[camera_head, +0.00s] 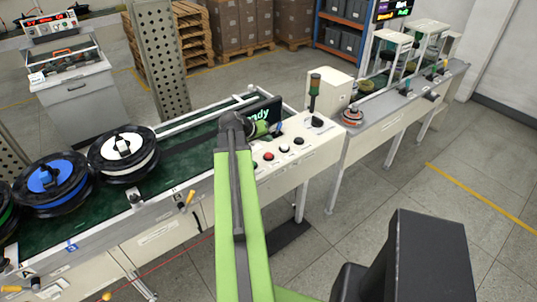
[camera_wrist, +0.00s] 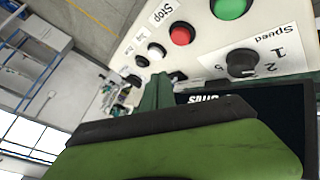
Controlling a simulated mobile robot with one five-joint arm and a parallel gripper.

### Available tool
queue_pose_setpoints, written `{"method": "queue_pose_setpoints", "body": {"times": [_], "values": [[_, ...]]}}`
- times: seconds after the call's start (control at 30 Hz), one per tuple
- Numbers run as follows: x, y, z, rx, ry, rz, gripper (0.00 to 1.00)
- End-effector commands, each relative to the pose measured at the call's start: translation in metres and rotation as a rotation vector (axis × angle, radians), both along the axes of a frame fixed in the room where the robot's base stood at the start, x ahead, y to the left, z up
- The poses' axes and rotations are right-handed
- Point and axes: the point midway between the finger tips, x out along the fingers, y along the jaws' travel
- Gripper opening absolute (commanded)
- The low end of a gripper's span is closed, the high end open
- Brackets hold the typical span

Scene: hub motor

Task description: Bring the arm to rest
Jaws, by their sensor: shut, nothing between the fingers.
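My arm, green and dark grey, reaches up from the bottom middle of the head view, stretched out over the control panel end of the conveyor. My gripper (camera_head: 264,129) is at its far end, partly hidden by the wrist, beside the dark screen and above the panel. In the wrist view my gripper (camera_wrist: 175,137) is a large green and black shape across the bottom. It is shut and I see nothing held. Whether it touches the panel or screen I cannot tell.
The control panel (camera_head: 295,158) carries a red button (camera_wrist: 180,34), a green button (camera_wrist: 231,7) and a speed knob (camera_wrist: 242,63). Blue (camera_head: 52,177) and white (camera_head: 123,148) spools sit on the green belt at left. Open floor (camera_head: 390,185) lies at right.

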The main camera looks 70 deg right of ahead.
Motion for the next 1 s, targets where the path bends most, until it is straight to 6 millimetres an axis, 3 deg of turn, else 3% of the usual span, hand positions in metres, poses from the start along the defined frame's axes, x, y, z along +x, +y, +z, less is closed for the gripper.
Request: {"method": "queue_pose_setpoints", "body": {"times": [0.27, 0.37, 0.47, 0.6, 0.7, 0.77, 0.9, 0.97, 1.0], "values": [[0.004, 0.001, 0.0, 0.0, 0.0, 0.006, 0.0], [0.037, 0.013, 0.0, 0.0, -0.001, 0.057, 0.0], [0.103, 0.043, 0.0, 0.0, 0.0, 0.161, 0.0], [0.206, 0.115, -0.002, 0.011, -0.013, 0.339, 0.0], [0.267, 0.179, -0.009, 0.048, -0.032, 0.453, 0.0], [0.298, 0.222, -0.013, 0.079, -0.04, 0.52, 0.0], [0.352, 0.333, -0.027, 0.178, -0.043, 0.675, 0.0], [0.366, 0.384, -0.034, 0.229, -0.038, 0.74, 0.0], [0.373, 0.418, -0.038, 0.267, -0.032, 0.785, 0.0]]}}
